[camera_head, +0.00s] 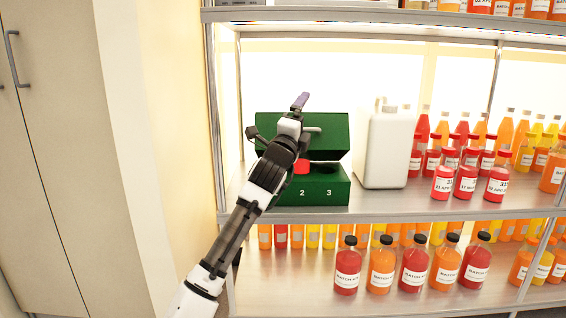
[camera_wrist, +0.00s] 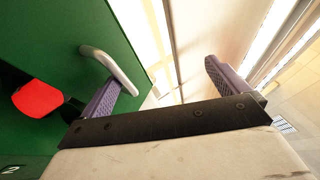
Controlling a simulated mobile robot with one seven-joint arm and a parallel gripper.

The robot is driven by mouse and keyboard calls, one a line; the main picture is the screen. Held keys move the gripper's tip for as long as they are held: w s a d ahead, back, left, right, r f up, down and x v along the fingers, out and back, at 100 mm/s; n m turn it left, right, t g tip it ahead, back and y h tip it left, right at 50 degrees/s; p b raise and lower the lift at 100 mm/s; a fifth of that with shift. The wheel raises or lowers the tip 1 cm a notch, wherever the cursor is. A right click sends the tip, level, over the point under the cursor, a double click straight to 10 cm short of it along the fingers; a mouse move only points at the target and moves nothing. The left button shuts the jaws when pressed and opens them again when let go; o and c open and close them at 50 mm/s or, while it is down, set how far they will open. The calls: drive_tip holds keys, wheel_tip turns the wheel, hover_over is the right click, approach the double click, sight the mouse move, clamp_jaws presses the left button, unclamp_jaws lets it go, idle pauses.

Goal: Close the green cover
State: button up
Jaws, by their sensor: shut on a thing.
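The green box (camera_head: 325,193) stands on the middle shelf, with the numbers 2 and 3 showing on its front. Its green cover (camera_head: 335,135) is raised, tilted up behind the box. A pale handle (camera_head: 312,129) sits on the cover; it also shows in the wrist view (camera_wrist: 112,68). My gripper (camera_head: 299,108) is at this handle, which lies beside the left finger in the wrist view (camera_wrist: 168,88). The two fingers look apart there, the right one clear of the handle. A red-topped thing (camera_head: 301,165) sits in the box above number 2. The slot by 3 looks empty. My arm hides the box's left part.
A white jug (camera_head: 388,148) stands close to the right of the box. Several red-capped bottles (camera_head: 466,182) are further right. More bottles (camera_head: 414,265) stand on the shelf below. A shelf post (camera_head: 212,110) and wall are to the left.

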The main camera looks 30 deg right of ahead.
drive_tip(key=shift+s+a+b, duration=0.2)
drive_tip(key=shift+a+b, duration=0.05)
drive_tip(key=shift+a, duration=0.3)
drive_tip(key=shift+s+a+b, duration=0.15)
drive_tip(key=shift+a+b, duration=0.05)
drive_tip(key=shift+a, duration=0.35)
drive_tip(key=shift+c, duration=1)
drive_tip(key=shift+s+a+f, duration=0.1)
drive_tip(key=shift+a, duration=0.15)
drive_tip(key=c, duration=0.8)
drive_tip(key=shift+s+a+f, duration=0.1)
drive_tip(key=shift+s+a, duration=0.05)
drive_tip(key=shift+a, duration=0.15)
drive_tip(key=c, duration=0.3)
drive_tip(key=shift+s+a+f+b, duration=0.4)
drive_tip(key=shift+a+f+b, duration=0.55)
drive_tip(key=shift+f, duration=0.5)
drive_tip(key=shift+s+a+f+b, duration=0.35)
drive_tip(key=shift+a+f+b, duration=0.6)
drive_tip(key=shift+f, duration=0.55)
drive_tip(key=shift+s+a+f+b, duration=0.4)
drive_tip(key=shift+a+f+b, duration=0.55)
drive_tip(key=shift+f, duration=0.5)
drive_tip(key=shift+c, duration=0.2)
drive_tip(key=shift+a+p, duration=0.1)
drive_tip(key=shift+p, duration=0.3)
